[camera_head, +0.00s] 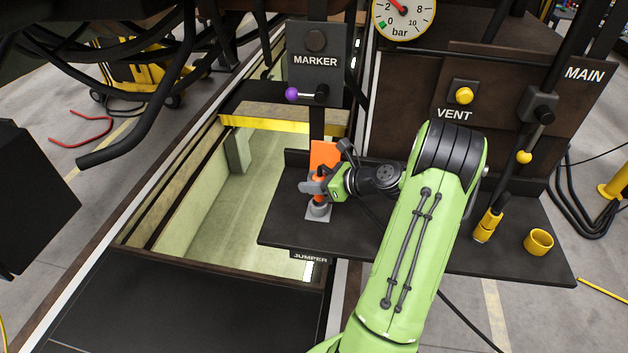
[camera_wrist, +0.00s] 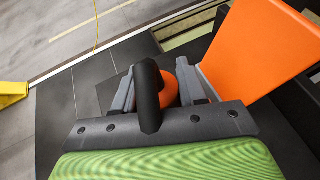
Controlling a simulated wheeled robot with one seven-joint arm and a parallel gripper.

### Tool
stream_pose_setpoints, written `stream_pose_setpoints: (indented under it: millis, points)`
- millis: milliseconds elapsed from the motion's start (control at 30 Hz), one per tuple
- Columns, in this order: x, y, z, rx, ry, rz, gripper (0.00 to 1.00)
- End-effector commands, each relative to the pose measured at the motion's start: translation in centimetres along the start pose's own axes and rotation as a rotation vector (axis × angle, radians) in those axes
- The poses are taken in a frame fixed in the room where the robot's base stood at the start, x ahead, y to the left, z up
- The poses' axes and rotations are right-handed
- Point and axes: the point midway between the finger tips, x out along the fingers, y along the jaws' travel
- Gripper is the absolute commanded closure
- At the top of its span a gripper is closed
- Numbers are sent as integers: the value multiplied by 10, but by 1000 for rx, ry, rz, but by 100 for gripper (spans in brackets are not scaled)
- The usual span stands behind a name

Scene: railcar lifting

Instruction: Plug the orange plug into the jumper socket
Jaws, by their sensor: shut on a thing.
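The orange plug (camera_head: 319,186) is upright between the fingers of my gripper (camera_head: 314,188), which is shut on it. In the wrist view the plug (camera_wrist: 171,88) shows as a rounded orange body between the grey fingers of my gripper (camera_wrist: 158,88), partly hidden by a black curved part. The grey jumper socket (camera_head: 318,210) stands on the dark shelf directly below the plug, above the JUMPER label (camera_head: 310,258). The plug's lower end is at or just above the socket; I cannot tell whether it is inside.
An orange plate (camera_head: 324,157) stands right behind the plug and also shows in the wrist view (camera_wrist: 262,50). A yellow cup (camera_head: 538,242) and a yellow-ended plug (camera_head: 487,226) are on the shelf's right. The MARKER panel (camera_head: 315,45) rises behind. An open pit (camera_head: 235,205) lies left.

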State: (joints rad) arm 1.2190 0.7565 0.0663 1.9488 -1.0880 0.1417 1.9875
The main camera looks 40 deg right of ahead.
Motion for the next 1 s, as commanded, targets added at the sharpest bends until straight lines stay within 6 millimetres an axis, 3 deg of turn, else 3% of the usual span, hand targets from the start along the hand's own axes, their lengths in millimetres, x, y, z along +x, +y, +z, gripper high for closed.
stream_pose_setpoints:
  millis: [1000]
  points:
    - [11, 0, -22, 0, -1, 0, 94]
